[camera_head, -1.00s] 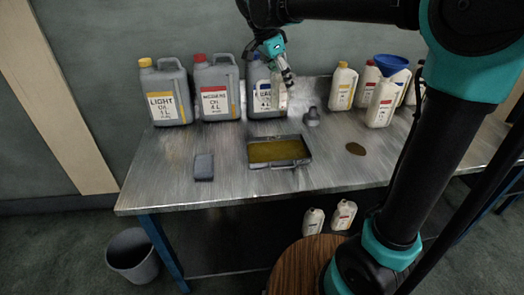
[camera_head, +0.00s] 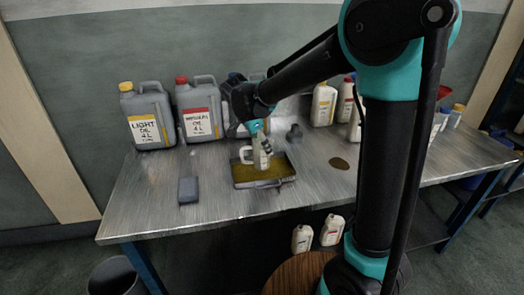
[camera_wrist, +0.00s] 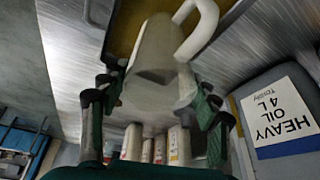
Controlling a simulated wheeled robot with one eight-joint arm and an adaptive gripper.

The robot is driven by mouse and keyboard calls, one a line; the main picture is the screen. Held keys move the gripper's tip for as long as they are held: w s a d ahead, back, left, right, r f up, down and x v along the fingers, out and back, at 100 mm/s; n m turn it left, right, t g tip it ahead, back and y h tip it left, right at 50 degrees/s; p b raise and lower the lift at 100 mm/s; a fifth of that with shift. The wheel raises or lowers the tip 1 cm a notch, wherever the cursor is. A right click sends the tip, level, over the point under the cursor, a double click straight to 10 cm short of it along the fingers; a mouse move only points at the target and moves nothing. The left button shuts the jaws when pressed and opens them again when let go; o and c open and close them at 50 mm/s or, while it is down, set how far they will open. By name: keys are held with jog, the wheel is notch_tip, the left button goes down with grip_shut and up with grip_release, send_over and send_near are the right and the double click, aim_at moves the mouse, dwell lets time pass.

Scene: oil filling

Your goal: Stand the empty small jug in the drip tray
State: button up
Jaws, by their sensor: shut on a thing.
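The small white jug (camera_head: 262,158) is upright at the drip tray, with its handle to the left in the head view. My gripper (camera_head: 260,132) is shut on the jug from above. In the wrist view the jug (camera_wrist: 155,65) sits between both fingers (camera_wrist: 158,100), its handle at the upper right. The shallow metal drip tray (camera_head: 268,185) has a yellow-brown floor and shows partly in the wrist view. The jug's lower end is within the tray's outline; I cannot tell whether it touches the floor.
Grey oil cans, light (camera_head: 148,115) and medium (camera_head: 200,108), stand at the back left; the heavy oil can (camera_wrist: 275,115) is partly behind my arm. A dark block (camera_head: 188,190) lies left of the tray. A brown puddle (camera_head: 339,163) and small grey vessel (camera_head: 294,132) are to the right.

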jog(key=shift+f, duration=1.2)
jog(key=shift+f, duration=0.15)
jog(key=o, duration=1.1)
jog(key=shift+o, duration=0.2)
jog(key=v, duration=1.2)
jog(key=s+d+f+n+y, duration=0.1)
jog(key=s+d+f+n, duration=0.1)
jog(key=d, duration=0.5)
jog(key=s+d+f+n+y, duration=0.1)
jog(key=s+d+f+n, duration=0.2)
jog(key=d+f, duration=0.3)
jog(key=s+d+f+n+y, duration=0.1)
jog(key=s+d+f, duration=0.3)
jog(key=d, duration=0.6)
jog(key=shift+s+f+n, duration=0.1)
jog(key=shift+f+n, duration=0.4)
jog(key=shift+n, duration=0.4)
jog(key=s+d+f+n+t, duration=0.1)
jog(key=s+d+f+n, duration=0.2)
jog(key=s, duration=0.4)
notch_tip(320, 180, down, 2)
jog(key=shift+d+f+n+y, duration=0.2)
jog(key=shift+d+n+y, duration=0.1)
jog(key=shift+d, duration=0.45)
